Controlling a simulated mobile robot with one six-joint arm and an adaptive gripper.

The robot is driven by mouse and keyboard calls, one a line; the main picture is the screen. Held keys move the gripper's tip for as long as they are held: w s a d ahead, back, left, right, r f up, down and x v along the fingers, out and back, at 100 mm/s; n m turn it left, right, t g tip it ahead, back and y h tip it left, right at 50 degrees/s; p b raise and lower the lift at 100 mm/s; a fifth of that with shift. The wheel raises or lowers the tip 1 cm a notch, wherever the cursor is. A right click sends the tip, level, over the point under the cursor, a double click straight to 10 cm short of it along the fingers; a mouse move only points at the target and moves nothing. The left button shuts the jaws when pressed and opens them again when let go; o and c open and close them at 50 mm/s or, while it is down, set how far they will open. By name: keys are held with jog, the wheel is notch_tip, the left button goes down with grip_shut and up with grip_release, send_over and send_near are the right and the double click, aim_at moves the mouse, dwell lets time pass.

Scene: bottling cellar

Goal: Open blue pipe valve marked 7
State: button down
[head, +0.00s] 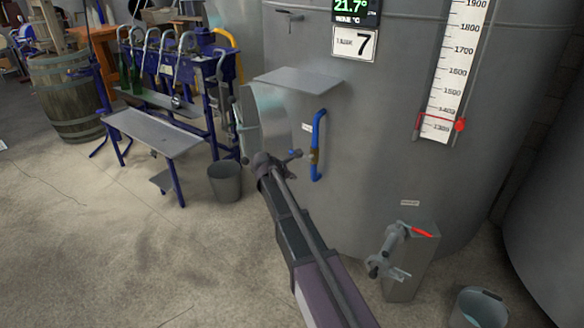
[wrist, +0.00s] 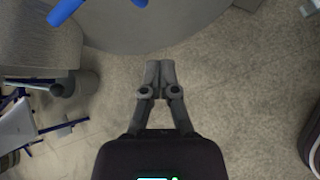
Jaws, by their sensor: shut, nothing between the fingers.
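The grey tank (head: 400,110) carries a plate marked 7 (head: 355,44). On its wall is an upright blue pipe (head: 318,135) with a brass-coloured valve body (head: 314,156) midway. A small dark and blue part, perhaps the handle, sticks out left of the valve. My arm's end (head: 264,162) is left of the pipe in the head view; the fingers are not clear there. In the wrist view my gripper (wrist: 160,67) is shut and empty, over floor and the tank's foot. A blue piece (wrist: 64,10), seemingly the pipe, shows at top left, apart from the fingers.
A grey shelf (head: 298,81) juts from the tank above the pipe. A blue bottling stand (head: 210,95), metal bench (head: 153,132) and bucket (head: 225,182) are at left. A red-handled tap (head: 405,232) is low at right, near another bucket (head: 478,308). Floor at lower left is clear.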

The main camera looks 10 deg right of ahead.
jog(key=w+a+f+n+t+h+b, duration=0.1)
jog(key=w+a+n+t+b, duration=0.1)
jog(key=w+n, duration=0.4)
jog(key=shift+w+a+b, duration=0.6)
jog(key=shift+w+a, duration=0.25)
jog(key=shift+a, duration=0.3)
jog(key=shift+d+f, duration=0.1)
jog(key=shift+f, duration=0.05)
jog(key=b+x, duration=0.5)
jog(key=x, duration=0.4)
jog(key=shift+w+d+r+p, duration=0.2)
jog(key=shift+r+p, duration=0.4)
jog(key=shift+p, duration=0.05)
jog(key=shift+w+d+r+p, duration=0.15)
jog(key=shift+w+r+p, duration=0.1)
jog(key=shift+r+p, duration=0.4)
jog(key=shift+w+d+r+p, duration=0.2)
jog(key=shift+r+p, duration=0.4)
jog(key=shift+p, duration=0.05)
jog(key=shift+d+r, duration=0.1)
jog(key=shift+d, duration=0.2)
jog(key=shift+t, duration=0.3)
